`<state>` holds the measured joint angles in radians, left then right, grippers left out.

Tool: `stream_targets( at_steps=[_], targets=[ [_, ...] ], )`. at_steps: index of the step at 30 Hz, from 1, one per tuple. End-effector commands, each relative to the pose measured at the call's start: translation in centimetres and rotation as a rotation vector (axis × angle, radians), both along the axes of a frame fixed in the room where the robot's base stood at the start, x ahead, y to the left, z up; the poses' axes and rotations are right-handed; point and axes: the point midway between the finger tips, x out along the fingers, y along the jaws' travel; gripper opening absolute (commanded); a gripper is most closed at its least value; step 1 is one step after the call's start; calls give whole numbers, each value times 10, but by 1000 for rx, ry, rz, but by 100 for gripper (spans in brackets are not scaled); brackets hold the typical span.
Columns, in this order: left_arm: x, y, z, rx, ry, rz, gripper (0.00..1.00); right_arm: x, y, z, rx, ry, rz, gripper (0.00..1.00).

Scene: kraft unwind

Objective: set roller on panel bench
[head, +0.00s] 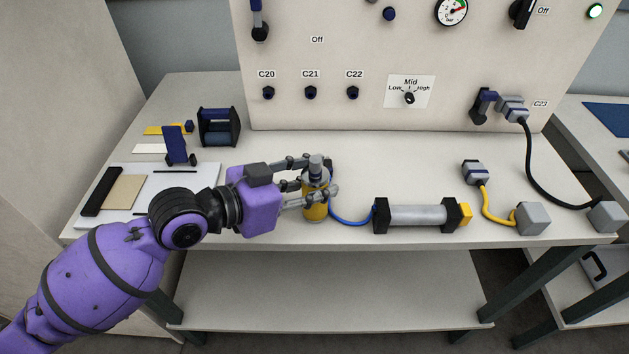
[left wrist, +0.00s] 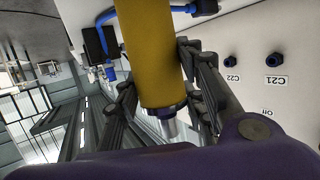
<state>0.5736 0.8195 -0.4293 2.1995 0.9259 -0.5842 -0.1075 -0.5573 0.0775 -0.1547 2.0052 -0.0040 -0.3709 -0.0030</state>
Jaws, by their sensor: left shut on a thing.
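The roller (head: 316,211) is a yellow cylinder with a dark collar and a metal shaft end. It stands upright at the middle of the panel bench (head: 270,222), near the front edge. My left gripper (head: 318,182) comes from the left and is shut around its upper part. In the left wrist view the yellow roller (left wrist: 150,55) lies between the two fingers (left wrist: 155,95), with its collar and shaft end towards the camera. I cannot tell whether its lower end touches the bench top. My right gripper is not in view.
A grey cylinder (head: 418,215) with black end blocks lies right of the roller, with a blue hose (head: 350,220) running behind the roller. Connectors with yellow and black cables are further right. A white board (head: 190,180) and a dark stand (head: 218,128) are left. The control panel (head: 340,62) rises behind.

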Motion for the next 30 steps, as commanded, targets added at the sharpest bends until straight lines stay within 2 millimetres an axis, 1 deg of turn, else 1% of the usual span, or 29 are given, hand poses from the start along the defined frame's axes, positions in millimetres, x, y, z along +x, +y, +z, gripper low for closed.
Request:
stream_targets(
  at_steps=[2, 5, 6, 9, 17, 20, 23, 26, 30],
  targets=[
    [0, 0, 1, -2, -2, 0, 0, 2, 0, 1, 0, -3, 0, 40],
    [0, 0, -2, -2, -1, 0, 0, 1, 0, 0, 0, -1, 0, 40],
    [0, 0, -2, 1, 1, 0, 42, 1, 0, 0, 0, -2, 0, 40],
    [0, 0, -2, 0, 0, 0, 55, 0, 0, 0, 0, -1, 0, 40],
    [0, 0, -2, 1, 1, 0, 55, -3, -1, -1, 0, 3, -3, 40],
    [0, 0, 1, 0, 0, 0, 55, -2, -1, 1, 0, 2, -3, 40],
    [-5, 9, 2, 3, 1, 2, 55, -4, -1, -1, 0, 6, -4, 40],
    [-15, 23, 5, 6, 2, 1, 55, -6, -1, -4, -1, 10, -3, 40],
    [-31, 47, 14, 7, 3, 2, 55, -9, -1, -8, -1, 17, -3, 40]
  ],
)
